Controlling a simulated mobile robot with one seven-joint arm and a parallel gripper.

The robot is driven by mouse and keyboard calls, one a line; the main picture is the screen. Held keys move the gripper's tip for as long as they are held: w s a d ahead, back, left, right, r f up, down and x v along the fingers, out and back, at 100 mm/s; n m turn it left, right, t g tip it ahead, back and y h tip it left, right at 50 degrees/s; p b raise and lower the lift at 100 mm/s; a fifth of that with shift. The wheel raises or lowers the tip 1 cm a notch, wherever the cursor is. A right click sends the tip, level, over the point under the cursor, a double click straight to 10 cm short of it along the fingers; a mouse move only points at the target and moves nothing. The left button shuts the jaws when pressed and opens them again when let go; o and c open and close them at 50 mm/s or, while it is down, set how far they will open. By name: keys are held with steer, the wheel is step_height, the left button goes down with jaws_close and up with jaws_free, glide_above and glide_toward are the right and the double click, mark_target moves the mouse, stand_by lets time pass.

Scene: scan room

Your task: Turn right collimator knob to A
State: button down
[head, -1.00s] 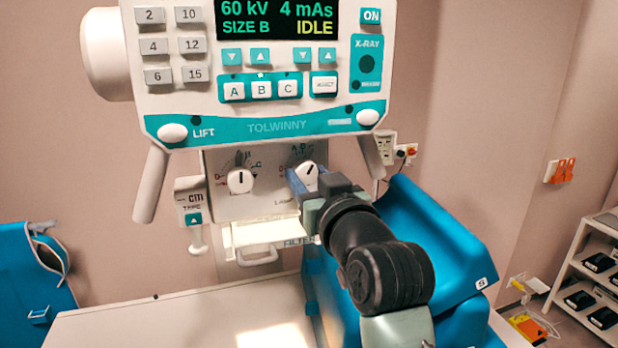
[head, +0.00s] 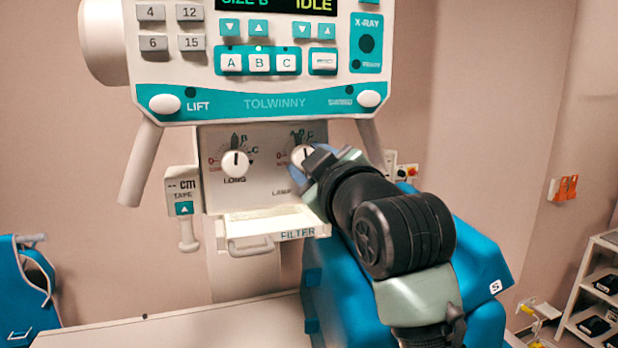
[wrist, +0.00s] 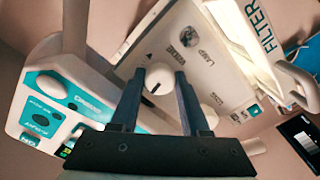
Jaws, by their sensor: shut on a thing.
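The right collimator knob (head: 301,155) is a white round dial with a dark pointer line, on the pale panel under the console. My gripper (head: 312,163) is at this knob and covers part of it and of its scale. In the wrist view the knob (wrist: 158,80) sits between the two blue-grey fingers of my gripper (wrist: 158,82), which are shut on it. Its pointer line shows there, but the letter it faces cannot be read. The left knob (head: 235,163), marked LONG, stands free with its line roughly upright.
The FILTER tray (head: 262,243) with a handle juts out below the knobs. The TAPE unit (head: 183,205) hangs at the left. The console (head: 258,104) overhangs above, with a handle (head: 140,165) at its left. A blue padded block (head: 470,255) stands below my arm.

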steer(key=shift+f+n+b, duration=0.1)
steer(key=shift+n+b, duration=0.3)
steer(key=shift+n, duration=0.2)
steer(key=shift+c, duration=1.9)
jaws_free()
steer(key=b+v, duration=0.4)
steer(key=v, duration=0.9)
steer(key=shift+b, duration=0.35)
